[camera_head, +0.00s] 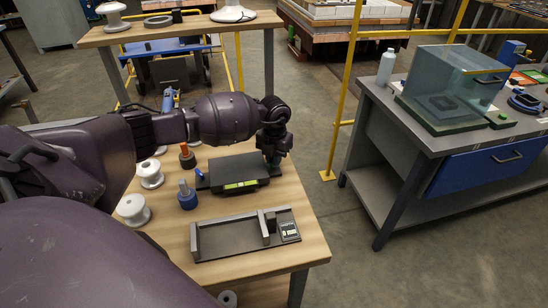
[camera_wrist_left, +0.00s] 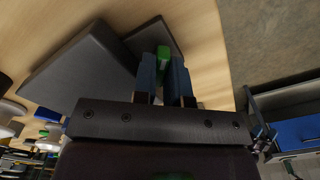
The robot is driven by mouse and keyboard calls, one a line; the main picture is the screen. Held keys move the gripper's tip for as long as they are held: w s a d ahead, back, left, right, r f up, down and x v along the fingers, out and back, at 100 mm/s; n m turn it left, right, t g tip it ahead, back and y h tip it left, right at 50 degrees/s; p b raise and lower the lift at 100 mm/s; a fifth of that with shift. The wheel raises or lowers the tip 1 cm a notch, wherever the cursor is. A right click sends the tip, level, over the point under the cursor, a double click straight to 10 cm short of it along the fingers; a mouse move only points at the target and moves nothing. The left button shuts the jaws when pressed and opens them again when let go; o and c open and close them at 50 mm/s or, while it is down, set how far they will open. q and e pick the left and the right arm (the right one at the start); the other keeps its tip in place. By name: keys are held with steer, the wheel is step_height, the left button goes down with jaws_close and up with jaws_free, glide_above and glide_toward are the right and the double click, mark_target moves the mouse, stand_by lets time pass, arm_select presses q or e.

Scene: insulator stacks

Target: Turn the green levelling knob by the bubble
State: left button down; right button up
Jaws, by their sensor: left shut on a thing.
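The dark levelling plate (camera_head: 232,166) lies on the wooden table, with a bright yellow-green bubble level (camera_head: 241,185) on its front edge. A blue knob (camera_head: 199,174) sits at its left end. My left gripper (camera_head: 272,158) points down at the plate's right end. In the head view the gripper hides the green knob. In the left wrist view the green knob (camera_wrist_left: 163,53) stands between the two blue fingers of my left gripper (camera_wrist_left: 164,68), which is shut on it, beside the dark plate (camera_wrist_left: 85,68). My right gripper is not in view.
A grey fixture (camera_head: 225,238) with a small display lies at the table's front. White insulators (camera_head: 150,174) (camera_head: 133,209), a blue-based tool (camera_head: 187,196) and an orange-topped tool (camera_head: 187,155) stand left of the plate. A bench with a glass case (camera_head: 452,85) is to the right, across clear floor.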

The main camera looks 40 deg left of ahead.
arm_select(q)
steer(key=c, duration=1.2)
jaws_free()
steer(key=shift+o, duration=0.2)
steer(key=shift+a, duration=0.1)
steer(key=shift+a+r, duration=0.1)
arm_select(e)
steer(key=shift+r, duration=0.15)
